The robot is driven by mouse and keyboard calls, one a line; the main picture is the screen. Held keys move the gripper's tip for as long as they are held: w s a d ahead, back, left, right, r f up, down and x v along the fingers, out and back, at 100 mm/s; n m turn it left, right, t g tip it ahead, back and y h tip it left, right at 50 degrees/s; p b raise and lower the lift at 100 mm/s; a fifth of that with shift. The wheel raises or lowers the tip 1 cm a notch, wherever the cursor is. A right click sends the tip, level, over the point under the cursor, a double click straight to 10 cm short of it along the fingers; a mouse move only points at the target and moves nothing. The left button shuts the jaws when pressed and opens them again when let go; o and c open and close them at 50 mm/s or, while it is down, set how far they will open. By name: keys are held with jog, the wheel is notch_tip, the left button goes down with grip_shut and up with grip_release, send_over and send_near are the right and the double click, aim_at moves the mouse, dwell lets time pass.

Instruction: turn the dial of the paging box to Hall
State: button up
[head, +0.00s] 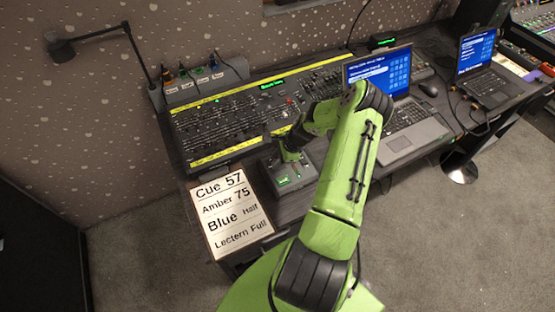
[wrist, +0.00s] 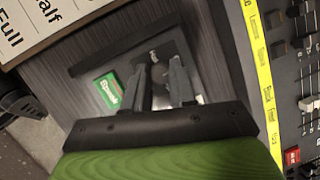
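A small grey box (head: 308,168) sits at the desk's front edge, with a green label on its face; it looks like the paging box. In the wrist view the box (wrist: 200,62) has a green label (wrist: 107,91) at its left and a dark round dial (wrist: 157,72) on top. My gripper (head: 289,156) is over the box, pointing down. In the wrist view its fingers (wrist: 160,68) are apart, with the dial at their tips, partly hidden by them. I cannot tell whether they touch it. The dial's markings and pointer are not readable.
A fader desk (head: 255,110) with yellow strips stands behind the box. A cue sheet (head: 229,215) lies to the left, and an open laptop (head: 408,133) stands to the right. A box with several plugs (head: 205,83) and a lamp (head: 62,48) are at the back left.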

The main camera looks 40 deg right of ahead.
grip_shut()
jog(key=shift+w+n, duration=0.1)
jog(key=shift+n, duration=0.3)
jog(key=n+g+b, duration=0.1)
jog(key=n+b, duration=0.1)
jog(key=shift+w+d+n+y, duration=0.1)
jog(key=shift+n+y, duration=0.2)
jog(key=shift+n, duration=0.1)
jog(key=n+g+b, duration=0.1)
jog(key=n, duration=0.1)
jog(key=n+b, duration=0.1)
jog(key=n, duration=0.2)
jog(key=shift+w+g+b, duration=0.1)
jog(key=shift+g+b, duration=0.2)
jog(key=shift+g, duration=0.1)
jog(key=n+b, duration=0.1)
jog(key=n, duration=0.1)
jog(key=n+g, duration=0.1)
jog(key=n, duration=0.1)
jog(key=shift+w+n+g+b, duration=0.1)
jog(key=shift+n+g+b, duration=0.2)
jog(key=shift+n+b, duration=0.1)
jog(key=shift+n+g+h+b, duration=0.55)
jog(key=shift+n+g+h, duration=0.05)
jog(key=shift+n, duration=1.6)
jog(key=shift+r, duration=0.1)
